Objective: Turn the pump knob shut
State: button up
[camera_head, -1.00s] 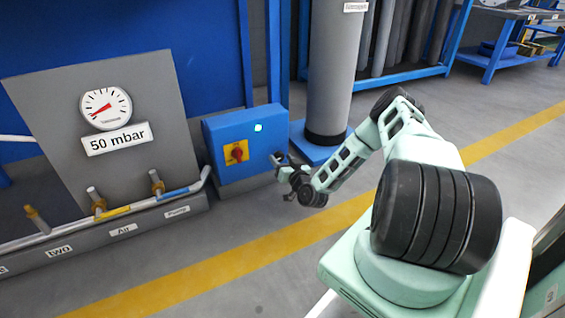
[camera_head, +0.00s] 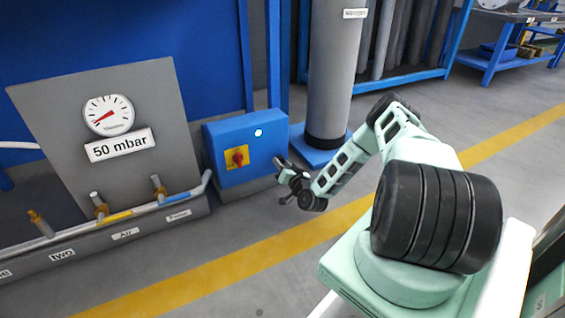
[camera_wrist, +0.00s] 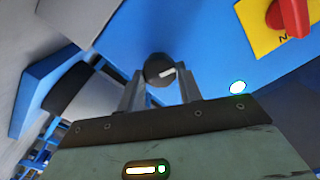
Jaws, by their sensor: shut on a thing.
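The blue box (camera_head: 262,152) stands on the floor to the right of the gauge panel. A round black knob with a white pointer mark (camera_wrist: 158,69) sits on a blue face of this box in the wrist view. My gripper (camera_wrist: 159,76) has one finger on each side of this knob and is shut on it. In the head view my gripper (camera_head: 281,165) is at the right side of the box, and the knob is hard to make out there. The wrist view hides the lower part of the knob's surroundings behind the gripper body.
A red switch on a yellow plate (camera_head: 237,157) and a lit lamp (camera_head: 258,132) are on the box, close to my gripper in the wrist view. A grey column (camera_head: 330,80) stands behind. The gauge (camera_head: 109,115) is above a "50 mbar" sign. Floor in front is clear.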

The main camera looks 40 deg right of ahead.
jog(key=shift+s+f+m+p, duration=0.1)
jog(key=shift+m+p, duration=0.55)
jog(key=shift+m, duration=3.05)
jog(key=shift+f+m+p, duration=0.1)
jog(key=shift+m+p, duration=0.5)
jog(key=shift+m, duration=3.1)
jog(key=o, duration=1)
jog(key=p+v, duration=0.7)
jog(key=v, duration=1)
jog(key=shift+s+p, duration=0.2)
jog(key=shift+p, duration=0.1)
jog(key=shift+r, duration=0.1)
